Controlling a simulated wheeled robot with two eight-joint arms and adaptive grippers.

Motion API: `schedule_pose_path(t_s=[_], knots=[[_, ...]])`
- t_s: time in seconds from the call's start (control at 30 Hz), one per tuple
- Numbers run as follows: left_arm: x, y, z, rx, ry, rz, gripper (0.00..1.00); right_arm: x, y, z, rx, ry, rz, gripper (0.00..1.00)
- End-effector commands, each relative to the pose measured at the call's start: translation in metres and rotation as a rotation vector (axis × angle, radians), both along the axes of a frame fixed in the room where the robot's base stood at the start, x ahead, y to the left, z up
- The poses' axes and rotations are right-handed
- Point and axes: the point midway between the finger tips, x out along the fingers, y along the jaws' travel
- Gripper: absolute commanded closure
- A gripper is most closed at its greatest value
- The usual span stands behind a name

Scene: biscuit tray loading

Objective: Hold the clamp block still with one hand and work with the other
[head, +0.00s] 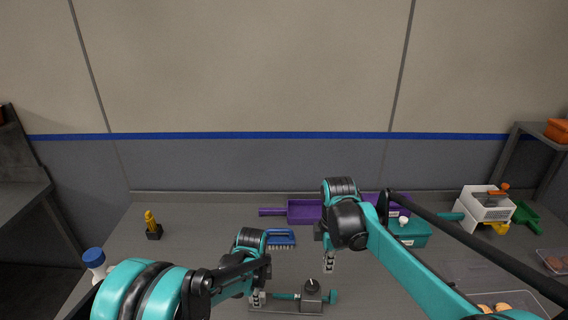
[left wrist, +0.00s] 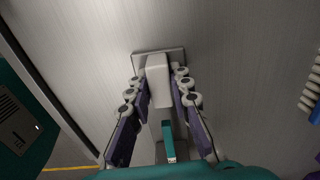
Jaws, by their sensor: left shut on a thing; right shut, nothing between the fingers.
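The clamp block (head: 312,298) sits at the front middle of the table in the head view, with a dark body, a round knob on top and teal parts on both sides. My left gripper (head: 258,297) is at its left end. In the left wrist view, my left gripper (left wrist: 160,80) is shut on a pale upright part of the clamp block (left wrist: 158,68), which rises from a grey plate; a teal bar shows close by. My right gripper (head: 328,264) is shut and empty, above and slightly right of the knob, apart from it.
A blue brush (head: 281,237) and a purple tray (head: 304,212) lie behind. A teal box (head: 411,233) and a white crate (head: 487,204) stand right. A clear tray with biscuits (head: 513,297) is front right. A yellow-topped item (head: 151,226) and a blue-capped bottle (head: 95,262) are left.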

Motion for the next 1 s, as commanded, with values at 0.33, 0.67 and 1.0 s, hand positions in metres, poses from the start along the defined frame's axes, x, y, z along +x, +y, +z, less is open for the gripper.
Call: schedule_pose_path(t_s=[0.33,0.67,1.0], knots=[[-0.0005,0.0001,-0.0044,0.000,0.000,0.001,0.67,0.0000,-0.0001,-0.0019,0.000,0.000,0.000,1.00],[-0.0002,0.0003,-0.0025,0.001,-0.001,0.001,0.56,0.0000,0.0000,-0.0012,0.000,0.000,0.000,1.00],[-0.0003,0.0005,0.0027,0.001,0.000,0.001,0.56,0.0000,-0.0001,-0.0007,0.000,0.000,0.000,1.00]])
